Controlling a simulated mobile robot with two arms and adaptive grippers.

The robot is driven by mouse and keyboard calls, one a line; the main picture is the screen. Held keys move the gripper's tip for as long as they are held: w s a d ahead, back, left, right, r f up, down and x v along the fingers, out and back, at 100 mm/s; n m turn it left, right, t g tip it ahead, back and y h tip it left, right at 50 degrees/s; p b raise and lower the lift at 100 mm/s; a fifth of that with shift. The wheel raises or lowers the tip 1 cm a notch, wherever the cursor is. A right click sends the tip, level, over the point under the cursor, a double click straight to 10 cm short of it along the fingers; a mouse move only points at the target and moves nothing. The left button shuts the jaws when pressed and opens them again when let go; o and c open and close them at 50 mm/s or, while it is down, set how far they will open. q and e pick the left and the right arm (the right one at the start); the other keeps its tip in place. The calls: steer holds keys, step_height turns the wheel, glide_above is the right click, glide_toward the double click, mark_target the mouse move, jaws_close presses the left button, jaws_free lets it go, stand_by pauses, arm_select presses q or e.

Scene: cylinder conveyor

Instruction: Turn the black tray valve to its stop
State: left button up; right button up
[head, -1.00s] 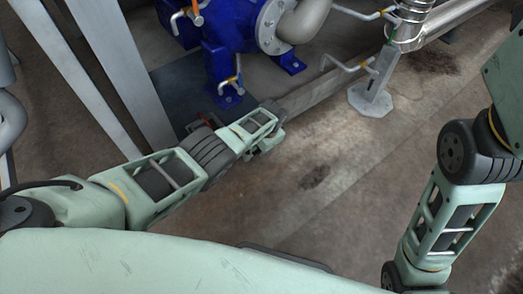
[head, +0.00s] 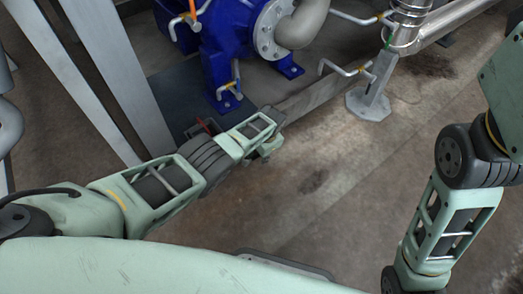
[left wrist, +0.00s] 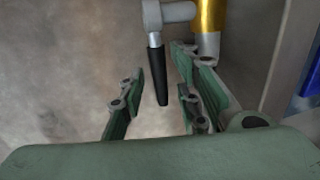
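The black valve handle (left wrist: 158,75) shows in the left wrist view, hanging down from a grey hub (left wrist: 177,12) beside a brass-coloured fitting (left wrist: 210,15). My left gripper (left wrist: 160,98) is open, with the handle's lower end between its green fingers. A gap shows on the left of the handle; contact on the right side cannot be told. In the head view my left gripper (head: 272,135) is low beside a grey beam, and I cannot make out the black handle there. My right gripper is out of view; only its arm shows at the right.
A blue pump (head: 232,45) with a grey pipe stands behind the left gripper. A red handle (head: 206,126) shows beside my left arm. A grey beam (head: 318,94) runs to a post base (head: 370,104). The concrete floor (head: 330,190) in the middle is clear.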

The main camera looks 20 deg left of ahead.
arm_select(q)
step_height(320, 180, up, 8)
steer(key=d, duration=0.1)
steer(key=shift+s+d, duration=0.15)
steer(key=shift+s, duration=0.3)
steer(key=shift+f, duration=0.1)
stand_by(0.4)
